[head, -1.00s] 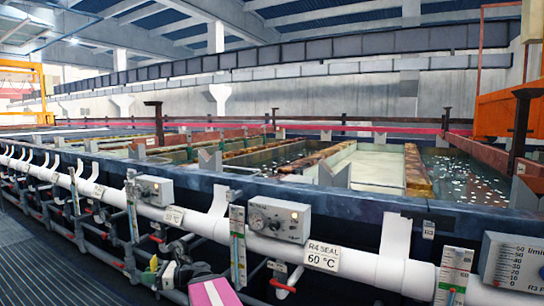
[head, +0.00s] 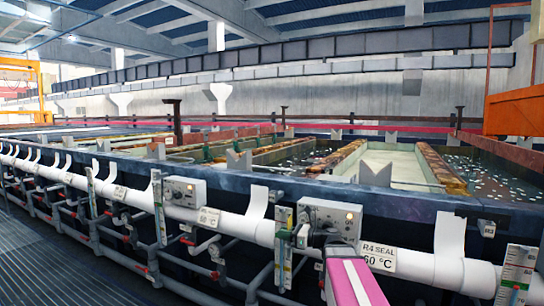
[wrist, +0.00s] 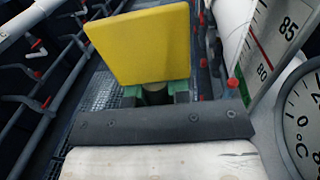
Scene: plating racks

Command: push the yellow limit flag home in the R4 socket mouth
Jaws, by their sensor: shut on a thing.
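The yellow limit flag (wrist: 140,45) is a flat square plate, standing slightly tilted at the top of the wrist view. My gripper (wrist: 155,94), with green fingertips, is shut on the flag's dark stem just below the plate. In the head view my gripper (head: 312,236) is in front of the R4 control box (head: 330,216), left of the "R4 SEAL 60 °C" sign (head: 379,257). The flag is too small and covered to make out there. I cannot make out the R4 socket mouth in either view.
A thermometer scale (wrist: 273,40) and a round °C dial (wrist: 303,115) stand close on the right in the wrist view. A white pipe (head: 235,229) runs along the tank front, with grey pipework and red valve handles below. The floor (head: 70,265) at left is clear.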

